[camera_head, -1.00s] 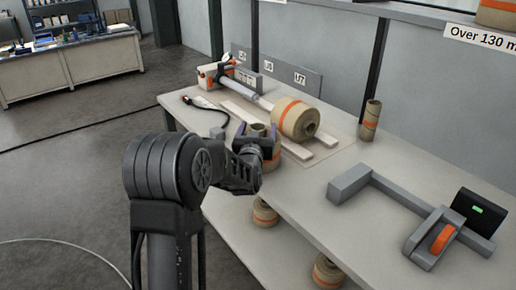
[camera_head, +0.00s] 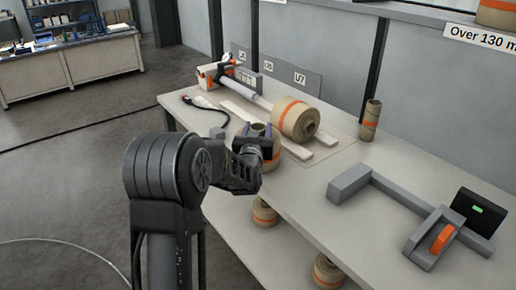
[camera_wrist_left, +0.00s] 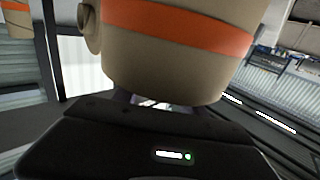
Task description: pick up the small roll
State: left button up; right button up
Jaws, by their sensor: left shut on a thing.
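A small brown kraft roll with an orange band stands upright at the table's near-left edge (camera_head: 274,161). My left gripper (camera_head: 258,138) is shut on it, with fingers on both sides near its top. The arm hides much of the roll in the head view. In the left wrist view the roll (camera_wrist_left: 178,62) fills the top middle, directly ahead of the gripper (camera_wrist_left: 155,102); the fingertips are mostly hidden. I cannot tell whether it touches the table. My right gripper is not in view.
A larger banded roll (camera_head: 296,120) lies on its side just beyond, by a shaft (camera_head: 238,88). A slim roll (camera_head: 371,120) stands further right. A grey fixture (camera_head: 405,195) with an orange part sits at the right. More rolls (camera_head: 265,213) are below the tabletop.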

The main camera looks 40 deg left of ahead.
pick_arm(q)
grip_shut()
jog(key=shift+r, duration=0.2)
jog(key=shift+r, duration=0.1)
jog(key=shift+w+r, duration=0.1)
jog(key=shift+r, duration=0.2)
notch_tip(320, 180, up, 9)
jog(key=shift+r, duration=0.1)
dwell(0.7)
